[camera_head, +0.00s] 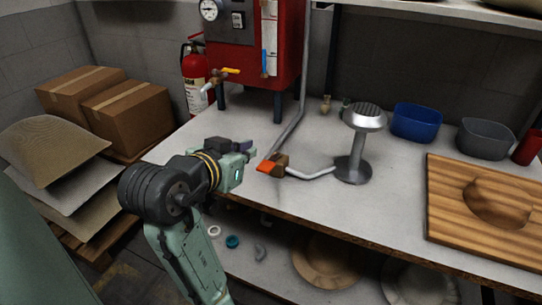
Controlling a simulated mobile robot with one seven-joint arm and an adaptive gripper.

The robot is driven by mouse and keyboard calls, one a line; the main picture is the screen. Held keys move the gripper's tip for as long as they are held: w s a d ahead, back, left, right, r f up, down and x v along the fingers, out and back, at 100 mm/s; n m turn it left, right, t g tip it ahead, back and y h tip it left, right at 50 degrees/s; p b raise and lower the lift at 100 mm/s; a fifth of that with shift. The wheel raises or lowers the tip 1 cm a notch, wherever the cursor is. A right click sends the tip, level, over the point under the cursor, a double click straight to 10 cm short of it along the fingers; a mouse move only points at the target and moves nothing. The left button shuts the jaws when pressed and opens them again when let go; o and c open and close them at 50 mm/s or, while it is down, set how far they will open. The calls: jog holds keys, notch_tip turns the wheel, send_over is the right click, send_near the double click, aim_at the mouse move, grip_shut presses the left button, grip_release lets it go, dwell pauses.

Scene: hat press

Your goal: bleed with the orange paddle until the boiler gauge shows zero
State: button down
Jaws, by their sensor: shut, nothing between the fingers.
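The orange paddle (266,166) sits on a small brown valve body at the front part of the bench, where a grey pipe comes down from the boiler and another runs right. The boiler (284,50) is a red cabinet at the back of the bench. Its round white gauge (210,10) is at the top left; the needle reading is too small to tell. My gripper (236,146) is shut and empty, a little to the left of the orange paddle and apart from it in the picture.
A grey steamer stand (353,165) rises right of the valve. Blue (416,121) and grey (485,139) bins and a wooden block (450,217) are on the right. A yellow-handled tap (231,71) juts from the boiler. Bare bench (400,190) lies between stand and block.

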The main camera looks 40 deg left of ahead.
jog(key=shift+w, duration=0.1)
jog(key=p, duration=0.3)
send_over(266, 169)
jog(key=f, duration=0.2)
jog(key=w+f, duration=0.1)
jog(key=f, duration=0.1)
jog(key=shift+a, duration=0.1)
jog(key=shift+s+f, duration=0.2)
jog(key=shift+f, duration=0.35)
jog(key=shift+s+f, duration=0.2)
jog(key=shift+f, duration=0.35)
jog(key=shift+s+f, duration=0.1)
jog(key=shift+f, duration=0.7)
